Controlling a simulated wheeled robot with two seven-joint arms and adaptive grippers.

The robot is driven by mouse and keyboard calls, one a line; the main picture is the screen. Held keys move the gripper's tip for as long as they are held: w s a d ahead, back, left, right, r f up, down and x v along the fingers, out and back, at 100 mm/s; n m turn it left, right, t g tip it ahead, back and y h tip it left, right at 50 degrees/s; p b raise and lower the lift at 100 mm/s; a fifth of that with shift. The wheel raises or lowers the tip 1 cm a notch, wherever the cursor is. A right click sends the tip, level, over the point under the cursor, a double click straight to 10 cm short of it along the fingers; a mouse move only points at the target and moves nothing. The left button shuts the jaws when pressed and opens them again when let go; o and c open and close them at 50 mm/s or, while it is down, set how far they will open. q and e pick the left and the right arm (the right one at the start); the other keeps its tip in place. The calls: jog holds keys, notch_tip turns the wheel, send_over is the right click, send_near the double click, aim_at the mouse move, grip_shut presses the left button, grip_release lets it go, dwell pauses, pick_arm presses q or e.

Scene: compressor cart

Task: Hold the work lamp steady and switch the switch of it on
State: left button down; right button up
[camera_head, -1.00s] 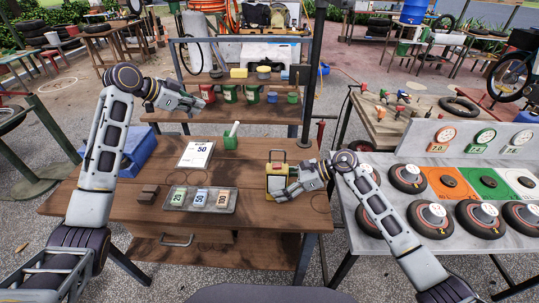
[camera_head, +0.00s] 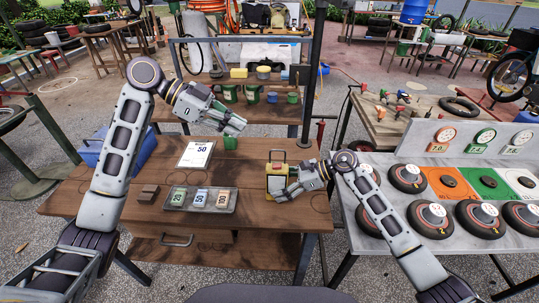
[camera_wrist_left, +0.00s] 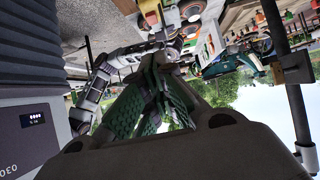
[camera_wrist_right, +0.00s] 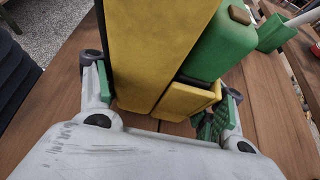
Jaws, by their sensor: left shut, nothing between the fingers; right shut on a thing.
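The work lamp (camera_head: 276,182), yellow with a carrying handle on top, stands on the brown wooden table (camera_head: 110,197). In the right wrist view its yellow body (camera_wrist_right: 155,45) has a green part beside it with a small brown piece (camera_wrist_right: 240,14) on it; I cannot tell whether that is the switch. My right gripper (camera_head: 296,190) is shut on the lamp from the right side; its fingers flank the lamp's lower part in the right wrist view. My left gripper (camera_head: 239,125) is shut and empty, in the air to the upper left of the lamp. Its green finger pads (camera_wrist_left: 155,105) show in the left wrist view.
A grey table with several black discs (camera_head: 409,177) is at the right.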

pick_arm(q)
jog(key=shift+d, duration=0.1)
dwell(0.3)
send_over(269, 167)
jog(key=f, duration=0.5)
jog(key=shift+a+f, duration=0.3)
jog(key=shift+d+f, duration=0.2)
jog(key=shift+f, duration=0.8)
jog(key=shift+d+f, duration=0.15)
jog(key=shift+f, duration=0.85)
jog(key=shift+f, duration=0.1)
jog(key=shift+f+h, duration=0.35)
jog(key=shift+h, duration=0.15)
jog(key=shift+d+r, duration=0.2)
